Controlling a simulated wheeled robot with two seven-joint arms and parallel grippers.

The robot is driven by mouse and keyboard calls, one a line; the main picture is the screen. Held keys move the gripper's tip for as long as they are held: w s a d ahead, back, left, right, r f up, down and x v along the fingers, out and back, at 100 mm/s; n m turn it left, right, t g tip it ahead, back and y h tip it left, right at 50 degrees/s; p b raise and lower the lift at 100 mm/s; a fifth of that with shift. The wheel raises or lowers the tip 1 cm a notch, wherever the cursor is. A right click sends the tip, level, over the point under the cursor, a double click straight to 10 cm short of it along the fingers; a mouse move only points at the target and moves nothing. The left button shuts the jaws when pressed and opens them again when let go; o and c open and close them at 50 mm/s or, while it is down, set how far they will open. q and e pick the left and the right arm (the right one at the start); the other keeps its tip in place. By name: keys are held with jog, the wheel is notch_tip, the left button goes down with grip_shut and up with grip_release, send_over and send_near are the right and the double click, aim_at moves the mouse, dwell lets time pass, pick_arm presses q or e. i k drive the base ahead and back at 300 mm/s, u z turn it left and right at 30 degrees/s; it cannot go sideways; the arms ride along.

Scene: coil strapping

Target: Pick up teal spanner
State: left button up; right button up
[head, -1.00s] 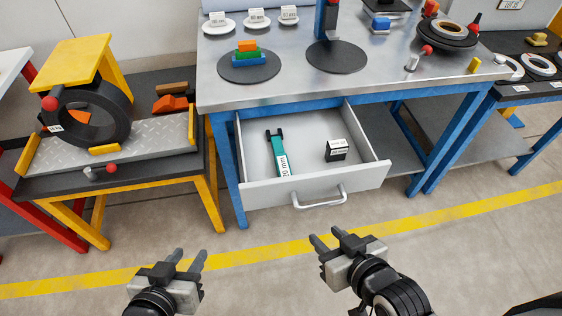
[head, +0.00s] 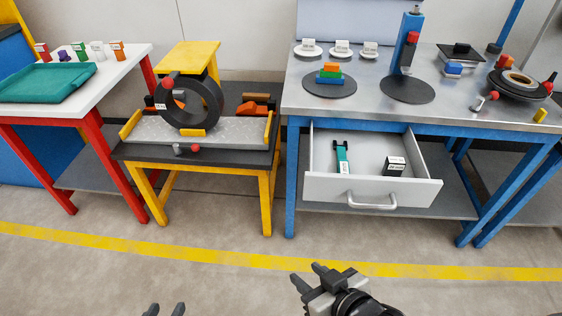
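The teal spanner (head: 342,156) lies in the open drawer (head: 326,189) under the metal-topped workbench. It has a dark open-jaw end toward the back and a white label near the front. My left gripper (head: 165,310) shows only its fingertips at the bottom edge; they are apart with nothing between them. My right gripper (head: 308,276) is in front of the drawer, over the floor, with its fingers apart and empty. Both grippers are well away from the spanner.
A black labelled box (head: 395,166) sits in the drawer to the right of the spanner. The drawer handle (head: 372,201) faces me. A yellow-legged stand (head: 262,190) with a black coil (head: 205,104) is left of the workbench (head: 345,112). Open floor lies in front.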

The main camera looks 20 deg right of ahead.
aim_at(343, 165)
jog(key=u, duration=2.65)
jog(key=k, duration=2.05)
jog(key=z, duration=1.65)
jog(key=i, duration=1)
